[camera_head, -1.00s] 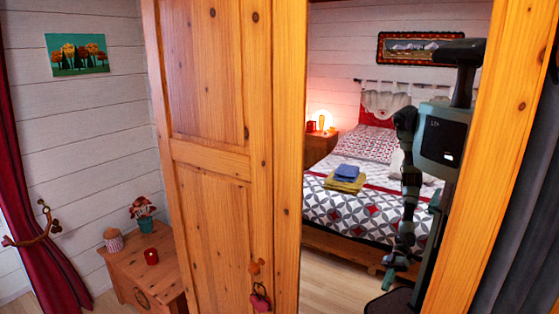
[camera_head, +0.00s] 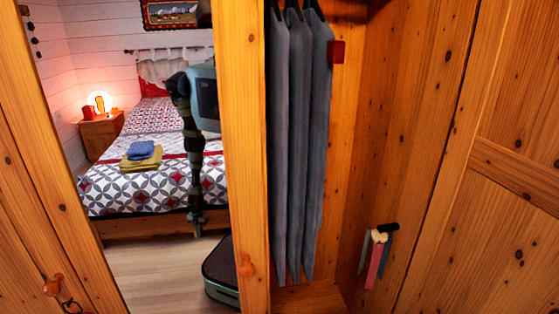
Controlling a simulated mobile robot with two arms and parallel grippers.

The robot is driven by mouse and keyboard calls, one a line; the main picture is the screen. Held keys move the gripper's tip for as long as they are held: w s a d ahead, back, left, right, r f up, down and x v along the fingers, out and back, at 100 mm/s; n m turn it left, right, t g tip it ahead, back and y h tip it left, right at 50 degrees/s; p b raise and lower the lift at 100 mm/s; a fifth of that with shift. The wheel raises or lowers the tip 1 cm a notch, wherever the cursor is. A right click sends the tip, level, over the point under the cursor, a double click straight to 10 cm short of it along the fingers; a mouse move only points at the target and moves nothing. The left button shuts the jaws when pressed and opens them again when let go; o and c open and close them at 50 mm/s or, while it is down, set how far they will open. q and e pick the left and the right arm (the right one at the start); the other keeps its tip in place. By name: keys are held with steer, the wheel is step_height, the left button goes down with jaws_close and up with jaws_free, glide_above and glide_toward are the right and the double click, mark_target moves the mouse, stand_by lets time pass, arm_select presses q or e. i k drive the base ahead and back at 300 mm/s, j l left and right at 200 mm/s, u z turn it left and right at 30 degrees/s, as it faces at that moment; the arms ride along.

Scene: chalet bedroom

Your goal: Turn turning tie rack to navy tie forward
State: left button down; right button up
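The turning tie rack (camera_head: 379,236) is small and sits low on the wooden inner side wall of the open wardrobe, right of centre. It has a dark end piece and a pale hub. A pinkish-red tie (camera_head: 375,265) hangs in front, a blue-grey tie (camera_head: 386,256) to its right and a greyish-green tie (camera_head: 364,252) to its left. I cannot tell for sure which is navy. Neither of my grippers shows directly. One of my arms shows only as a reflection in the mirror, hanging down; its gripper is too small to read.
Several grey garments (camera_head: 300,140) hang left of the rack, with a dark red block (camera_head: 337,51) beside them. A wooden panel door (camera_head: 500,200) stands at the right.

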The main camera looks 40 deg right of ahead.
mark_target(378, 239)
steer(key=z, duration=2.15)
